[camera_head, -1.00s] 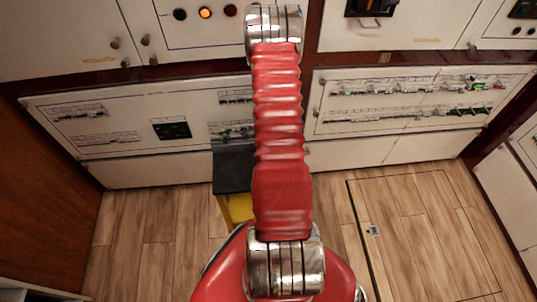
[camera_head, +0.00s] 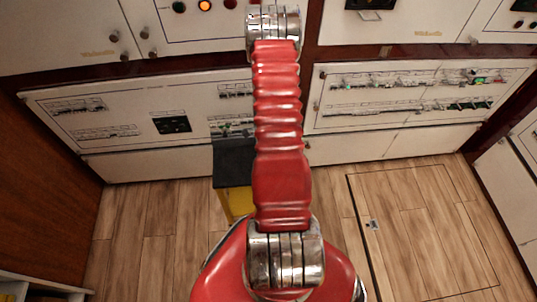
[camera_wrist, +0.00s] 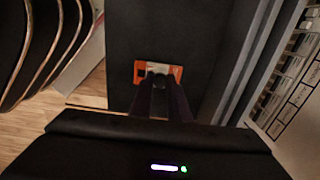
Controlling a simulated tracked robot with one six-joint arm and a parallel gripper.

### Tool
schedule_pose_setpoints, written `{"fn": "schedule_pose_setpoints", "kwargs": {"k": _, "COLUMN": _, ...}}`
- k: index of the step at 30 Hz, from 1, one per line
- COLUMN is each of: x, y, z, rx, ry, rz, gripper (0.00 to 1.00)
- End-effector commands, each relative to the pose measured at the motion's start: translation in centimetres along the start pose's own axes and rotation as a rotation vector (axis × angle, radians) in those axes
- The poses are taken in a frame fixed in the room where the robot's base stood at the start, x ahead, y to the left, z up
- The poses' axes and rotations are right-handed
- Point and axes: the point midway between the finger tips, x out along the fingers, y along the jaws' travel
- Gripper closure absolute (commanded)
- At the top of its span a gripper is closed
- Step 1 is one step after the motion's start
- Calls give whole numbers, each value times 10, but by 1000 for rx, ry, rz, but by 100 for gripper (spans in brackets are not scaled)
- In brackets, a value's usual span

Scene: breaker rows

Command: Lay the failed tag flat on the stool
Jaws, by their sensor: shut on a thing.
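The failed tag, a small orange-red tag with a pale patch (camera_wrist: 142,70), shows in the wrist view at the tips of my gripper (camera_wrist: 160,82). The dark fingers are shut on it and cover its lower middle. Behind the tag is a flat dark surface (camera_wrist: 150,30) that looks like the stool top; I cannot tell whether the tag touches it. In the head view the stool has a dark top (camera_head: 232,163) and a yellow side (camera_head: 238,203), partly hidden by my red arm. My gripper and the tag do not show in the head view.
White breaker panels stand behind the stool, left (camera_head: 120,115) and right (camera_head: 410,95). Wooden floor (camera_head: 150,225) is open on both sides, with a floor hatch outline (camera_head: 420,220) at right. The wrist view shows dark curved pieces (camera_wrist: 45,40) at upper left and grey rails (camera_wrist: 245,65) at right.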

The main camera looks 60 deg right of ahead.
Motion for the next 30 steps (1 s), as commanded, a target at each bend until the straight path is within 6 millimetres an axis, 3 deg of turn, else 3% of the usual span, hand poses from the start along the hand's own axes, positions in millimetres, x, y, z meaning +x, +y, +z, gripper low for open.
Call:
{"fn": "schedule_pose_setpoints", "kwargs": {"k": 16, "x": 8, "y": 0, "z": 0, "rx": 0, "ry": 0, "rz": 1, "gripper": 100}}
{"fn": "schedule_pose_setpoints", "kwargs": {"k": 17, "x": 8, "y": 0, "z": 0, "rx": 0, "ry": 0, "rz": 1, "gripper": 84}}
{"fn": "schedule_pose_setpoints", "kwargs": {"k": 18, "x": 8, "y": 0, "z": 0, "rx": 0, "ry": 0, "rz": 1, "gripper": 81}}
{"fn": "schedule_pose_setpoints", "kwargs": {"k": 26, "x": 8, "y": 0, "z": 0, "rx": 0, "ry": 0, "rz": 0, "gripper": 63}}
{"fn": "schedule_pose_setpoints", "kwargs": {"k": 30, "x": 8, "y": 0, "z": 0, "rx": 0, "ry": 0, "rz": 0, "gripper": 63}}
